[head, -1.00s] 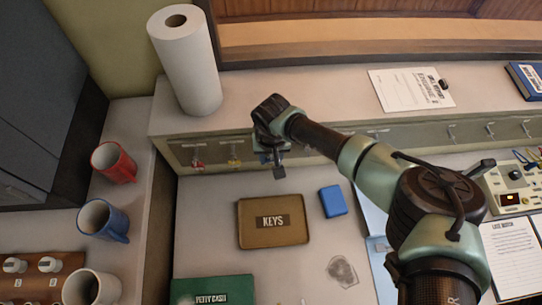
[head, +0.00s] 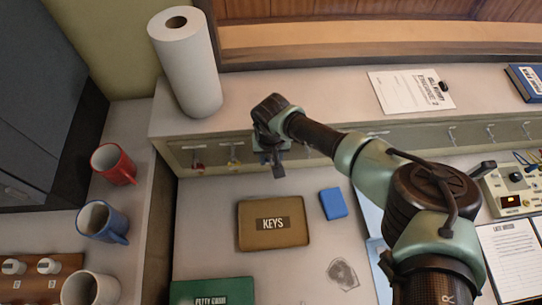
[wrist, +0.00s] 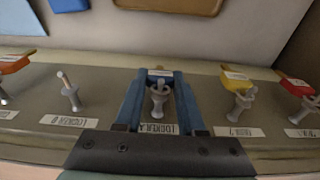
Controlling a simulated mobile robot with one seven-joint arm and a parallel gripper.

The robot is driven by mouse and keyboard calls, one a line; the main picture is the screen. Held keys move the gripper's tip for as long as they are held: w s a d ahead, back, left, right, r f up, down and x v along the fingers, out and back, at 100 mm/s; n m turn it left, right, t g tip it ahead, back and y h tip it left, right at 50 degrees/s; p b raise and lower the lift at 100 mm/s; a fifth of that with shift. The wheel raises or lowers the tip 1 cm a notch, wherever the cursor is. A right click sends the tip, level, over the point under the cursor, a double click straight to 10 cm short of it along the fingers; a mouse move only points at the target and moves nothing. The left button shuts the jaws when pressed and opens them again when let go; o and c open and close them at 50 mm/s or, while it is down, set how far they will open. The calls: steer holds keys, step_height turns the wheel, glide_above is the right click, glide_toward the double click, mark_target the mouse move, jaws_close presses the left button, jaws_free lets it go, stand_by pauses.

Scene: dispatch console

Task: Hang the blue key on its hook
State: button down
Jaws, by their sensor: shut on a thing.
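My gripper (head: 278,168) is at the key rail under the shelf, above and behind the KEYS tray. In the wrist view its two blue fingers (wrist: 159,84) are shut on the blue key (wrist: 160,74), of which only a little blue and a pale tag show between the fingertips. A grey hook (wrist: 158,97) stands between the fingers, above an upside-down label that seems to read LOCKER A. The key is right at this hook, but I cannot tell whether its hole is around the peg. In the head view the gripper hides the key and hook.
A yellow key (wrist: 236,80) and a red key (wrist: 297,86) hang on neighbouring hooks; an empty hook (wrist: 68,92) is on the other side. The KEYS tray (head: 273,223) and a blue box (head: 333,203) lie on the desk below. A paper roll (head: 187,65) stands on the shelf.

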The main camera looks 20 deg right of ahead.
steer(key=shift+w, duration=0.3)
steer(key=shift+c, duration=2.2)
jaws_free()
steer(key=shift+s, duration=0.1)
steer(key=r+p, duration=0.6)
steer(key=p, duration=0.1)
steer(key=shift+s, duration=0.4)
steer(key=shift+f, duration=0.1)
